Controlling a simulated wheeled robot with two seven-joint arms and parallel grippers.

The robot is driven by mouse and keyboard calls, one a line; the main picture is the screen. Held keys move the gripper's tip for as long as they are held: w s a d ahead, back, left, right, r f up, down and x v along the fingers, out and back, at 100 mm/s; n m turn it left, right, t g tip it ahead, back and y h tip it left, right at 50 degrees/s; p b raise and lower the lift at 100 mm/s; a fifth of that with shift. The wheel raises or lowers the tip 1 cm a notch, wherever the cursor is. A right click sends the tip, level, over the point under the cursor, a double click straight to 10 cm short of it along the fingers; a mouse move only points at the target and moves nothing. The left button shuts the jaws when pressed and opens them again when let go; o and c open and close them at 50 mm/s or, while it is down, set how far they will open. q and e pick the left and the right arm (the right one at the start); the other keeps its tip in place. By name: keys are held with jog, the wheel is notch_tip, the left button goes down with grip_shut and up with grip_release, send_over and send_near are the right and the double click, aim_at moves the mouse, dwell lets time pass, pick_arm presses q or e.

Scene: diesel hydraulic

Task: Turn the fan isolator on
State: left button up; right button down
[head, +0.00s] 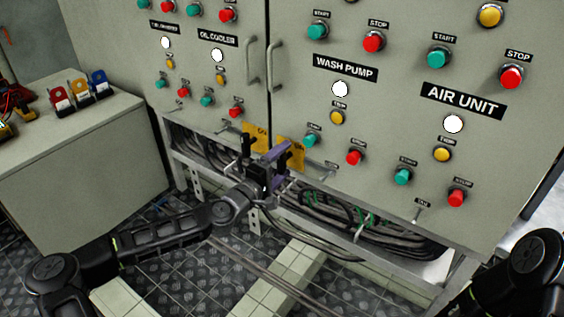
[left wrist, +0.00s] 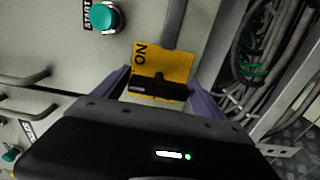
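Two yellow isolator plates show low on the grey cabinet in the head view, a left one (head: 256,134) and a right one (head: 291,150). Their names are not readable, so I cannot tell which is the fan's. My left gripper (head: 265,151) is in front of them and partly covers them. In the left wrist view one yellow plate (left wrist: 165,62) marked ON has a black handle (left wrist: 158,90) across it. The open purple fingers of my left gripper (left wrist: 160,84) stand either side of the handle. Contact cannot be told. My right gripper is out of view.
Start and stop buttons, with a green one (left wrist: 105,17) close by, cover the cabinet front. Door handles (head: 277,65) stick out above the plates. Cables (head: 345,215) hang in the open frame below. A bench (head: 85,180) with padlocks (head: 80,88) stands left.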

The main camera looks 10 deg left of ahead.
pick_arm(q)
jog(key=shift+o, duration=1.3)
jog(key=shift+a, duration=0.1)
jog(key=p+v, duration=0.2)
jog(key=v, duration=0.5)
jog(key=shift+s, duration=0.4)
jog(key=v, duration=0.8)
jog(key=shift+f, duration=0.1)
